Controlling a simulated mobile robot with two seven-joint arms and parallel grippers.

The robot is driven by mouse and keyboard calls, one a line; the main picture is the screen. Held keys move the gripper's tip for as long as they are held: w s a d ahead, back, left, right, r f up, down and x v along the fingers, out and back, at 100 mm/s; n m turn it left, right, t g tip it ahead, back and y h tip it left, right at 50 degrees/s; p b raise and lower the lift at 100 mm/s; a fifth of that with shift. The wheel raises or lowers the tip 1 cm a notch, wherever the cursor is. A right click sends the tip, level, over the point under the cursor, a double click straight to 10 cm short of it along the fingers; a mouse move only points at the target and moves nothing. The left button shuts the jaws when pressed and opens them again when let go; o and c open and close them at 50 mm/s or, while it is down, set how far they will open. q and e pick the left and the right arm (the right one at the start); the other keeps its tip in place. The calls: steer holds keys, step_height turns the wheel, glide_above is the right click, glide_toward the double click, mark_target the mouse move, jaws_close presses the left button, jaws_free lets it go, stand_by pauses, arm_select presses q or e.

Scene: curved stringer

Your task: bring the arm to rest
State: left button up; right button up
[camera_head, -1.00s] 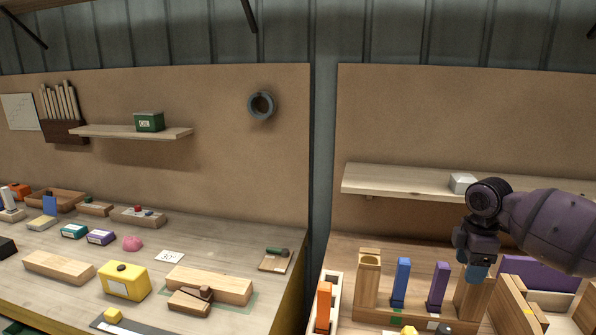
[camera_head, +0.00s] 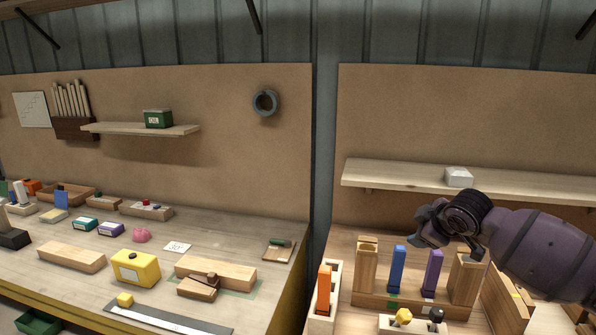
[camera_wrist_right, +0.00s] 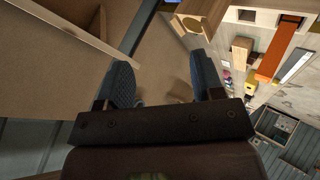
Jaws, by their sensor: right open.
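My right arm comes in from the right in the head view. Its gripper (camera_head: 444,238) hangs above the right bench, over the wooden rack (camera_head: 372,298) and below the front edge of the wall shelf. In the right wrist view the two dark, ridged fingers (camera_wrist_right: 162,72) stand well apart with nothing between them. The gripper is open, empty and apart from the upright blocks. My left gripper is out of view.
Blue (camera_head: 397,270) and purple (camera_head: 432,274) uprights stand in the rack close below the gripper. An orange upright (camera_head: 324,291) stands at its left. A wall shelf (camera_head: 400,174) holds a white block (camera_head: 459,177). The left bench (camera_head: 110,258) carries several blocks and boxes.

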steer(key=s+a+f+m+t+y, duration=0.3)
steer(key=s+a+f+t+y, duration=0.15)
steer(key=s+a+f, duration=0.45)
steer(key=s+d+f+m+g+h+b, duration=0.1)
steer(key=s+d+f+m+h, duration=0.2)
steer(key=s+f, duration=0.9)
steer(key=s+d+f+m+g+h, duration=0.1)
steer(key=s+d+f+m+h, duration=0.2)
steer(key=s+f, duration=0.9)
steer(key=s+d+m, duration=0.1)
steer(key=s+m, duration=0.1)
steer(key=s, duration=0.3)
steer(key=shift+s+d+b, duration=0.25)
steer(key=shift+s+b, duration=0.1)
steer(key=shift+s, duration=0.05)
steer(key=shift+f+h, duration=0.1)
steer(key=shift+h, duration=0.15)
steer(key=shift+c, duration=0.3)
